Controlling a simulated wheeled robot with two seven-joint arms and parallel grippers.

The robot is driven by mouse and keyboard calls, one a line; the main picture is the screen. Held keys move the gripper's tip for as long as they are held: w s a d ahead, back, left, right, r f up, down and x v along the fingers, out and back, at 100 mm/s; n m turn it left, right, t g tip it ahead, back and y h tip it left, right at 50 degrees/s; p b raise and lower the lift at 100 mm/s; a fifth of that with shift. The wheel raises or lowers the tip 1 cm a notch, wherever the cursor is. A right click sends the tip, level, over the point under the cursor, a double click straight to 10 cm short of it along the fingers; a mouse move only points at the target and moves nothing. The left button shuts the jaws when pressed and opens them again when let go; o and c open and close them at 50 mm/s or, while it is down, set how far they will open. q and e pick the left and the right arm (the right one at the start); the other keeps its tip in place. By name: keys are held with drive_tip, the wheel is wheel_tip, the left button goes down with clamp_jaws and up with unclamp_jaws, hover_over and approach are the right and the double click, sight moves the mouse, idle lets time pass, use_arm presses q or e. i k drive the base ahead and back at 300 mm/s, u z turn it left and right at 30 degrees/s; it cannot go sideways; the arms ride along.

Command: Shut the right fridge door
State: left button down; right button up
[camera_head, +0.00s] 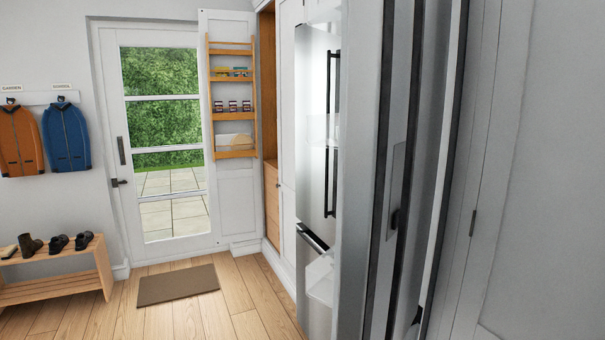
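The fridge (312,150) stands right of centre, with a brushed steel front and long black vertical handles (331,180). A lower black handle (312,237) sits on its drawer front. The right fridge door (362,170) appears to be the tall grey panel close to me, standing open and seen nearly edge-on. Pale see-through bins (321,280) stick out to its left, over the fridge front. Dark vertical strips run along the panel. How far it is open is hard to tell. Neither of my grippers is in view.
A grey-white panel (545,150) fills the right side close by. An open cabinet door with wooden racks (232,118) stands behind, beside a glazed door (160,130). A mat (178,285) lies on clear wooden floor. A shoe bench (60,280) is at left.

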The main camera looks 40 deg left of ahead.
sight(395, 54)
drive_tip(key=u, duration=0.75)
drive_tip(key=i, duration=1)
